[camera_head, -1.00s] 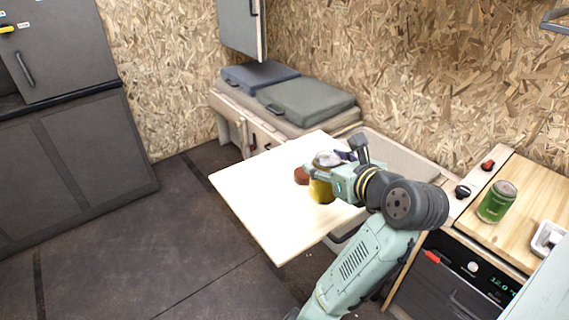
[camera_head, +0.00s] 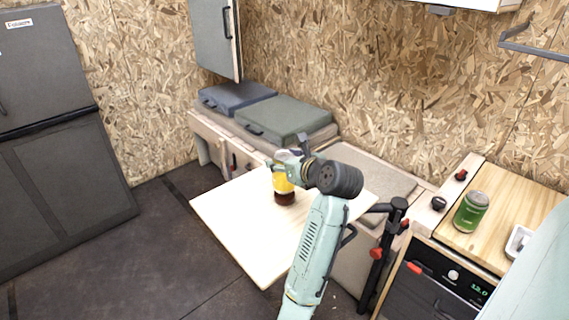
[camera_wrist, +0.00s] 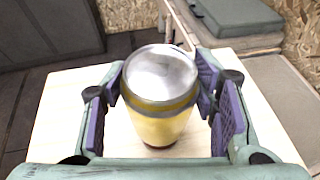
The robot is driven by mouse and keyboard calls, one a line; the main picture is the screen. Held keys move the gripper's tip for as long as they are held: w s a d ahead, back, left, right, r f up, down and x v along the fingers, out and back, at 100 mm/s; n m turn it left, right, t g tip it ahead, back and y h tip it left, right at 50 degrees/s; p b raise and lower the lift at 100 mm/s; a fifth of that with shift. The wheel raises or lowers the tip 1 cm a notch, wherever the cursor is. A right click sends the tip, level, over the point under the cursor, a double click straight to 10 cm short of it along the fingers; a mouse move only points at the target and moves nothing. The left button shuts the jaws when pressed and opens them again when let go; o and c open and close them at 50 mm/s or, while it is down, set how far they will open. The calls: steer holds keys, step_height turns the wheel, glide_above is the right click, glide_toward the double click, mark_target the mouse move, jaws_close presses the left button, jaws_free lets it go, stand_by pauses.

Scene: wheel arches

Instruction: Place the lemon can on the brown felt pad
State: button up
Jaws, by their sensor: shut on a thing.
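The yellow lemon can (camera_head: 281,183) with a silver top is upright in my gripper (camera_head: 289,163). In the wrist view, the can (camera_wrist: 160,128) stands between the two purple-padded fingers. The brown felt pad (camera_head: 285,199) shows directly below the can in the head view, on the pale table. I cannot tell whether the can's base touches the pad or is slightly above it. In the wrist view the can hides nearly all of the pad.
The pale wooden table (camera_head: 237,226) is otherwise clear. A green can (camera_head: 471,211) stands on the wooden counter (camera_head: 510,222) at the right, apart from my arm. Dark floor is open at the left.

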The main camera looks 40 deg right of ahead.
steer(key=shift+f, duration=0.5)
steer(key=shift+f, duration=0.1)
steer(key=o, duration=1.5)
steer(key=shift+f, duration=0.1)
